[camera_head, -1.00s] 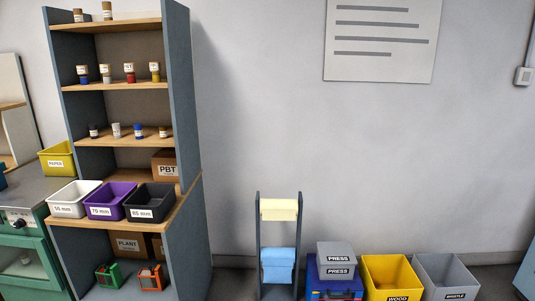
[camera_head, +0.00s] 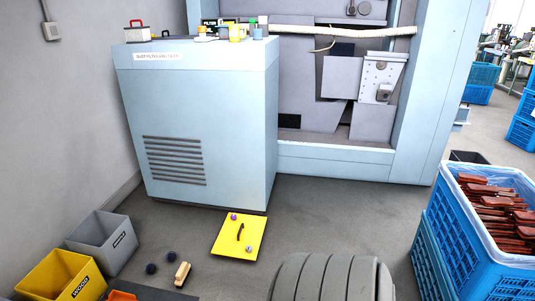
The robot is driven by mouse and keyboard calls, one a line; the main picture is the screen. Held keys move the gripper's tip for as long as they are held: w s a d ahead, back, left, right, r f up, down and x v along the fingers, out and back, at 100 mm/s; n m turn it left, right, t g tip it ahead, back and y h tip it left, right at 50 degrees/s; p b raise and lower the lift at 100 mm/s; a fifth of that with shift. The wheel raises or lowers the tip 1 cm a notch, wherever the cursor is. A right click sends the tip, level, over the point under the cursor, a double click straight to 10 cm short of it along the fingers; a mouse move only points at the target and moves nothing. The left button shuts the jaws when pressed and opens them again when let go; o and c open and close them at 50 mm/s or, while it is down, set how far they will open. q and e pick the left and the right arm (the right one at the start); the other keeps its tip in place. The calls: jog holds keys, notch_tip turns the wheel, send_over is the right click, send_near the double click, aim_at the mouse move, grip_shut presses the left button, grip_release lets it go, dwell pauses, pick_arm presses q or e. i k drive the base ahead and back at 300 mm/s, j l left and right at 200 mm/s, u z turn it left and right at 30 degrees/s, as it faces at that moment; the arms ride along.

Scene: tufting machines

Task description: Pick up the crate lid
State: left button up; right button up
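A flat yellow square panel with a black handle, which looks like the crate lid (camera_head: 228,245), lies on the floor in front of a pale blue cabinet. A small purple thing (camera_head: 234,217) sits near its far edge and a small greyish ball (camera_head: 249,249) near its close edge. A yellow crate (camera_head: 48,276) labelled WOOD stands open at the lower left, partly cut off by the frame. Neither of my grippers shows in the head view.
A grey crate (camera_head: 88,241) stands beside the yellow one. Two dark balls (camera_head: 171,256) and a wooden brush (camera_head: 182,273) lie on the floor left of the lid. A large grey ribbed object (camera_head: 330,278) is close in front. Blue crates (camera_head: 455,235) stand at the right.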

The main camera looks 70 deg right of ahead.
aim_at(233, 237)
jog(key=z, duration=2)
jog(key=u, duration=1.2)
jog(key=k+l+u, duration=0.1)
jog(key=u, duration=0.3)
jog(key=k+l+u, duration=0.1)
jog(key=u, duration=0.3)
jog(key=k+u, duration=0.15)
jog(key=u, duration=0.3)
jog(key=k+u, duration=0.1)
jog(key=u, duration=0.3)
jog(key=k, duration=0.1)
jog(key=z, duration=2.6)
jog(key=i+l+u, duration=0.1)
jog(key=i, duration=0.3)
